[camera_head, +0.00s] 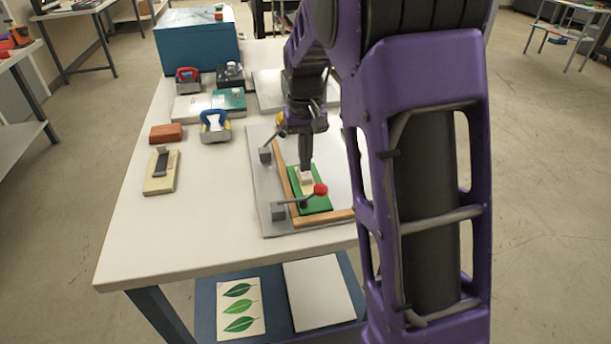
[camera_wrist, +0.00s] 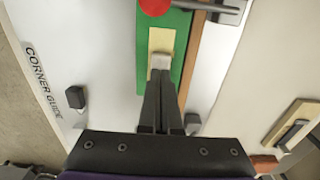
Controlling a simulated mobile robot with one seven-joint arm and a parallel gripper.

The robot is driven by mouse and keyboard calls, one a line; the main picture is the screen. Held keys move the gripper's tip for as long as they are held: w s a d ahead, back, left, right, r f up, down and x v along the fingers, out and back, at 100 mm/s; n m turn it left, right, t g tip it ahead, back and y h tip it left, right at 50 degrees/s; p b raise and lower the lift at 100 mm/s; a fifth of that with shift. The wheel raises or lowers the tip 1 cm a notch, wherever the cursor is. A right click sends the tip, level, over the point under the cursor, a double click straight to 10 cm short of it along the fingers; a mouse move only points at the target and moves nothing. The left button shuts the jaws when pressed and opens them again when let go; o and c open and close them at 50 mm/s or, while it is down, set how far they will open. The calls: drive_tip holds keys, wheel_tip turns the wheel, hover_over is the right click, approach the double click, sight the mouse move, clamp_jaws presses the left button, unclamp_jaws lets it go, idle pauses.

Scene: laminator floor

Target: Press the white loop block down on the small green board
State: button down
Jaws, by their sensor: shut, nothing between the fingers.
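The small green board (camera_head: 322,203) lies on the grey corner-guide plate (camera_head: 262,190), inside a wooden corner fence (camera_head: 284,176). A cream patch (camera_wrist: 162,40) lies on the board (camera_wrist: 186,28). The white loop block (camera_head: 306,177) sits on the cream patch, and it also shows in the wrist view (camera_wrist: 161,61). My gripper (camera_head: 305,168) is shut and points down right over the block. In the wrist view its fingertips (camera_wrist: 160,76) meet the block's near edge. Whether they touch its top I cannot tell.
A toggle clamp with a red knob (camera_head: 320,189) reaches over the board close to my fingers. Another clamp (camera_head: 265,155) stands at the plate's left edge. Blue-handled (camera_head: 214,120) and red-handled (camera_head: 187,76) tools, and a blue box (camera_head: 197,47), stand farther back. The table's front left is clear.

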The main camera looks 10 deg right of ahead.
drive_tip(key=shift+s+f, duration=0.1)
drive_tip(key=shift+f, duration=0.55)
idle(1.2)
drive_tip(key=shift+r+p, duration=3.05)
drive_tip(key=shift+r, duration=0.65)
